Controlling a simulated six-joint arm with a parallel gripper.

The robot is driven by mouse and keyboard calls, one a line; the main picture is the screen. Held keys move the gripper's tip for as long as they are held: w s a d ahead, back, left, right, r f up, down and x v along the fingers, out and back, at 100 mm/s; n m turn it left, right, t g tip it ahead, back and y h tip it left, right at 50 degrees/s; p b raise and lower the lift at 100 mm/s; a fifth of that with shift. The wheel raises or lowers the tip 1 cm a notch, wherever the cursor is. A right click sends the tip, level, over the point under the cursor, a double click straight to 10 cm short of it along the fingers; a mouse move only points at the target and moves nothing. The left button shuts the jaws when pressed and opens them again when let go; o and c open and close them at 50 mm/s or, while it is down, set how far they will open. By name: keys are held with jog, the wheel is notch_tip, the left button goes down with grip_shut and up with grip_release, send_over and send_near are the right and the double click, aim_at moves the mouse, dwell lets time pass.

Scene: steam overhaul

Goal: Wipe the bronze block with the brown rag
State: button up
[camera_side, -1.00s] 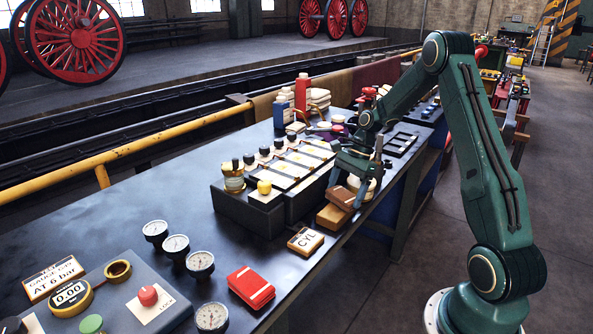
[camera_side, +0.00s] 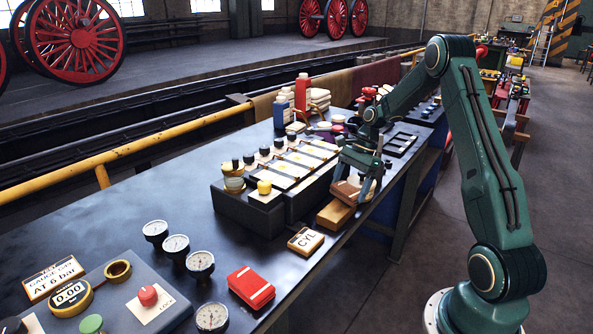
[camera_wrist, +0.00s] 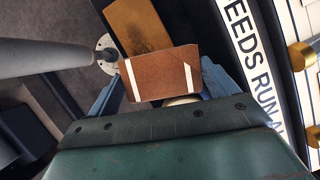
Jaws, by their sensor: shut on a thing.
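The brown rag (camera_wrist: 162,73), a folded pad with white stripes, is held between the fingers of my gripper (camera_side: 355,190). The rag also shows in the side view (camera_side: 345,192), partly hidden by the fingers. The bronze block (camera_side: 335,214) lies on the bench near its front edge, just below the rag. In the wrist view the block (camera_wrist: 138,25) shows beyond the rag's far edge, with a dark smudged patch near the rag; the rag hides its near end. I cannot tell whether rag and block touch.
A dark rack with white labelled panels (camera_side: 299,163) stands close left of the block. Several gauges (camera_side: 200,263) stand at the left. The bench between gauges and rack is clear.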

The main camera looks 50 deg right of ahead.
jog(key=shift+r, duration=2.65)
jog(key=shift+r, duration=1.5)
